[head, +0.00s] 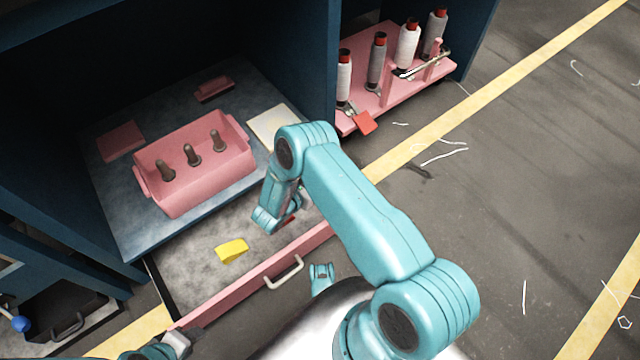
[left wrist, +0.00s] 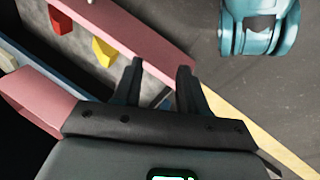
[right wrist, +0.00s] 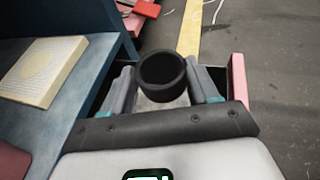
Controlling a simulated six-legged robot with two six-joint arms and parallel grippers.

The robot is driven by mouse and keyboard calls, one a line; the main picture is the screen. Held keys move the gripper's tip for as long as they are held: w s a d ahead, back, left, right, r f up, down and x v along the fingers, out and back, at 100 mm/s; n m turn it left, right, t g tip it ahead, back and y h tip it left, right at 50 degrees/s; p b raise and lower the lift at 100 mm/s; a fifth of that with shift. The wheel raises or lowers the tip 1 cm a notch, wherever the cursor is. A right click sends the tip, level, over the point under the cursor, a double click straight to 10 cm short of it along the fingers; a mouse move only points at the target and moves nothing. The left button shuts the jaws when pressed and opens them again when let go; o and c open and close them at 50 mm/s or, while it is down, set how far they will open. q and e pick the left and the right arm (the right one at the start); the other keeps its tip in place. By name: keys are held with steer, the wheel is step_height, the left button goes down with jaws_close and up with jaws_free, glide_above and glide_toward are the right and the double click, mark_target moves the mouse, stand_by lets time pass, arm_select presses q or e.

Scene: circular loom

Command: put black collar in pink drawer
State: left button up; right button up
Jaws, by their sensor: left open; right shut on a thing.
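The black collar (right wrist: 162,76) is a short dark ring, held between the fingers of my right gripper (right wrist: 163,88) in the right wrist view. In the head view my right gripper (head: 272,218) is over the right part of the open pink drawer (head: 250,293), and the collar cannot be made out. The drawer has a pink front, a pale handle and a grey floor. My left gripper (left wrist: 158,84) is open and empty in the left wrist view. In the head view it shows at the bottom edge, near the drawer's left front corner.
A yellow piece (head: 232,250) lies in the drawer, and something red shows near my right gripper. Above stands a pink bin (head: 205,180) with three dark pegs on a grey-blue shelf. A pink rack (head: 385,100) with several spools is at the upper right. Floor at right is mostly open.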

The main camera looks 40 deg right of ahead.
arm_select(q)
steer(key=shift+w+a+f+t+b, duration=0.1)
steer(key=shift+w+f+t+b, duration=0.05)
steer(key=shift+w+f+b, duration=0.35)
steer(key=shift+w+a+f+t+b, duration=0.15)
steer(key=shift+w+f+b, duration=0.1)
steer(key=shift+f+b, duration=0.35)
arm_select(e)
steer(key=shift+s+f, duration=0.1)
steer(key=shift+f, duration=5.65)
arm_select(q)
steer(key=shift+d+f, duration=0.1)
steer(key=shift+d, duration=0.05)
arm_select(e)
steer(key=shift+f, duration=0.15)
steer(key=shift+f, duration=0.35)
steer(key=shift+f, duration=0.6)
steer(key=shift+f, duration=0.35)
steer(key=o, duration=1.2)
steer(key=shift+o, duration=0.2)
